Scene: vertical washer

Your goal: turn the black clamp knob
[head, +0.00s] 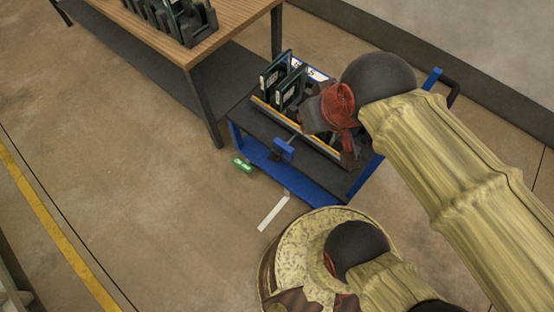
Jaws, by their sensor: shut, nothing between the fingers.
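A blue clamp (284,147) sits at the near side of the blue cart, with a thin grey rod running up from it. A small black part at its lower left looks like the clamp knob (274,156); it is too small to tell its turn. My gripper (349,158) hangs over the right part of the cart, below my red wrist. It is to the right of the clamp and apart from it. It is shut and empty. Its fingertips are small and dark, and my wrist hides part of the cart behind it.
The blue cart (310,185) holds several dark green and black parts (290,85) in a rack. A wooden table (150,45) with similar parts stands at the back left. A green-labelled item (243,165) is beside the cart.

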